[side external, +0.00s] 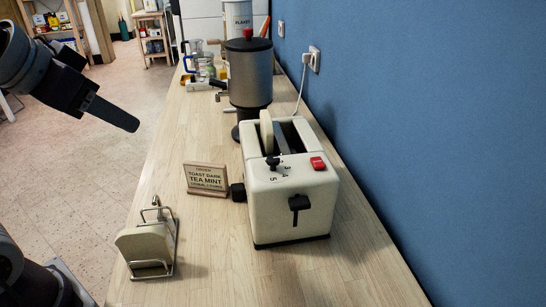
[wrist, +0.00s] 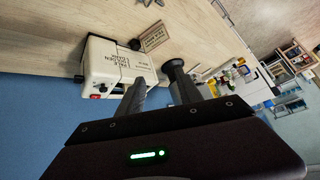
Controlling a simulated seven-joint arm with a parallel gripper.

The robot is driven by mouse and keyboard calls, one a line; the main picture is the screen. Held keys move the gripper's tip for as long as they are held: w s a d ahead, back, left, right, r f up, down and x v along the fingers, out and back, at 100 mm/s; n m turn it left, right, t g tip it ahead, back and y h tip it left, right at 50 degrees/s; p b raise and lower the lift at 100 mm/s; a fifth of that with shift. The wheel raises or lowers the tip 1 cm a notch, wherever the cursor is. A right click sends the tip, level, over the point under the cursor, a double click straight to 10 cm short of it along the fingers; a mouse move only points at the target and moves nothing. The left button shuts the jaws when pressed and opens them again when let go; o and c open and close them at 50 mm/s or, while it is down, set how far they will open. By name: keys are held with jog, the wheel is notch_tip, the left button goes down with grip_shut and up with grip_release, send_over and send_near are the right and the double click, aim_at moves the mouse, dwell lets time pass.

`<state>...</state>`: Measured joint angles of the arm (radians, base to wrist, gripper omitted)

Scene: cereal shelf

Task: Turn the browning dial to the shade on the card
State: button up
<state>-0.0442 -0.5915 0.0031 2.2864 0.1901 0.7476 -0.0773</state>
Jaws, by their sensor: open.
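The cream toaster (side external: 290,215) stands on the counter; it also shows in the wrist view (wrist: 105,58), with printed words including GOLDEN on its side. A black dial knob (side external: 272,162) sits at its top front edge, with numerals including 5 and 4 beside it. I cannot tell its setting. Another black knob (side external: 238,192) sticks out of the toaster's left side. The card (side external: 206,180) stands left of the toaster and reads TOAST DARK, TEA MINT; its last line is too small. My gripper (side external: 128,122) is open and empty, left of the counter and apart from the toaster; its fingers (wrist: 156,76) overlap in the side view.
A bread slice (side external: 266,132) stands up in the toaster slot. A black lever (side external: 299,203) and red button (side external: 318,163) are on the toaster. A wire rack (side external: 172,245) holds a slice in front. A grey urn (side external: 250,80) stands behind. The blue wall (side external: 410,130) borders the right.

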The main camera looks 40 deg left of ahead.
aim_at(273, 158)
jog(key=w+d+r+m+t+h, duration=0.1)
jog(key=w+m+t+h, duration=0.45)
jog(key=w, duration=1.45)
jog(key=s+d+f+m+g+h, duration=0.3)
jog(key=s+d+m+h, duration=0.25)
jog(key=d+h, duration=0.5)
notch_tip(273, 158, down, 10)
jog(key=shift+h, duration=0.4)
jog(key=x, duration=0.5)
jog(key=shift+w+d+f, duration=0.1)
jog(key=shift+d+f, duration=0.1)
jog(key=shift+d, duration=0.05)
jog(key=shift+w+d, duration=0.35)
jog(key=shift+d, duration=0.1)
grip_shut()
